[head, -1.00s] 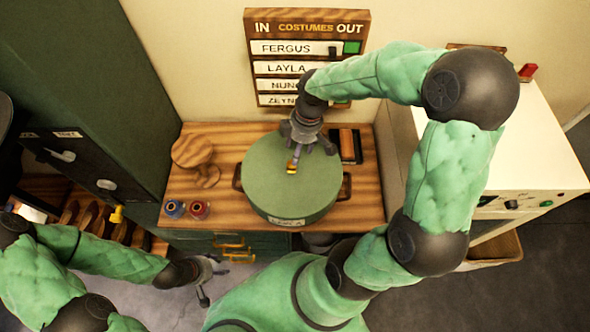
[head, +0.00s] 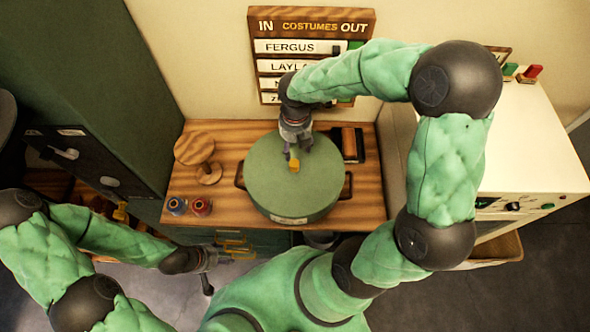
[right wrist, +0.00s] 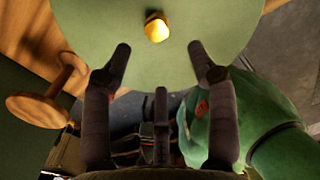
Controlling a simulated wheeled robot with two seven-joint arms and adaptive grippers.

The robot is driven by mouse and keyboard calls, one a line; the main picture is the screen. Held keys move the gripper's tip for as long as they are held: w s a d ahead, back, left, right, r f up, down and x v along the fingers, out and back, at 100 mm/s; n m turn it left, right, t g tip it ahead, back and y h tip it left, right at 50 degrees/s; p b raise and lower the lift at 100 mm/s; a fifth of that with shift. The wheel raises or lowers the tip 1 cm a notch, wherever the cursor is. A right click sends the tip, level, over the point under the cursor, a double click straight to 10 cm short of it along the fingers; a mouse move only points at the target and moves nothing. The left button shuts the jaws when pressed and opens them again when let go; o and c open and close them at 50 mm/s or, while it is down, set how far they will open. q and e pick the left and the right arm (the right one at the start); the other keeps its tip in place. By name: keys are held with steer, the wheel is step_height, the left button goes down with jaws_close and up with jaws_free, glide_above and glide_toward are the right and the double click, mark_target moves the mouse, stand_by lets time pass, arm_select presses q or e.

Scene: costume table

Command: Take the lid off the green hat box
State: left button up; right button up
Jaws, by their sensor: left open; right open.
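The green hat box (head: 291,217) stands on the wooden table, with a label on its front and a handle at each side. Its round green lid (head: 265,180) is on it, with a small yellow knob (head: 294,166) near the middle. My right gripper (head: 292,152) is open above the lid, close behind the knob. In the right wrist view the knob (right wrist: 157,27) shows beyond the spread fingertips (right wrist: 160,52), not between them. My left gripper (head: 208,268) is open and empty, low in front of the table, partly blurred into the drawer handles behind.
A wooden stand (head: 195,150) and two small spools, blue (head: 177,206) and red (head: 201,206), are left of the box. A dark-framed brush-like item (head: 350,145) lies behind right. A costume sign (head: 312,22) hangs on the wall behind. A dark green cabinet (head: 100,80) stands left.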

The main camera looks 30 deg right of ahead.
mark_target(294, 163)
steer(key=f, duration=0.3)
steer(key=f+b, duration=0.1)
steer(key=f, duration=0.5)
steer(key=shift+w+a+f, duration=0.1)
steer(key=shift+w+f, duration=0.15)
steer(key=shift+f, duration=0.15)
jaws_close()
jaws_free()
steer(key=shift+r, duration=0.15)
